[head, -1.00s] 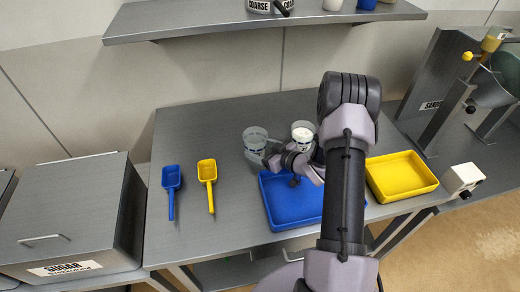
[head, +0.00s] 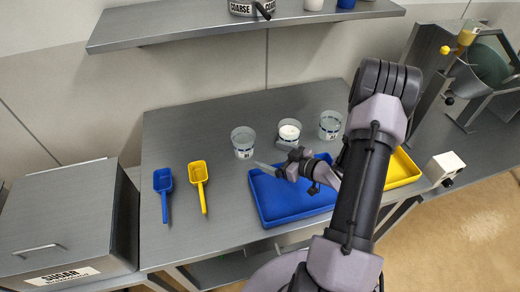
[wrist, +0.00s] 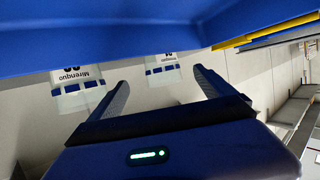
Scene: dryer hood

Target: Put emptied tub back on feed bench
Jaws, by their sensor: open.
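Three clear tubs with dark lettering stand upright in a row on the grey bench (head: 215,225). The left tub (head: 243,142) looks empty, the middle tub (head: 289,132) holds something white, and the right tub (head: 330,124) looks clear. My gripper (head: 278,158) is open and empty above the back edge of the blue tray (head: 290,200), in front of the left and middle tubs and apart from both. In the wrist view, two labelled tubs, one at left (wrist: 78,85) and one at centre (wrist: 162,68), show beyond my spread fingers.
A blue scoop (head: 163,190) and a yellow scoop (head: 199,182) lie left of the blue tray. A yellow tray (head: 402,168) is partly behind my arm. A sugar bin (head: 70,225) stands at left. A shelf (head: 180,28) hangs above the bench's back.

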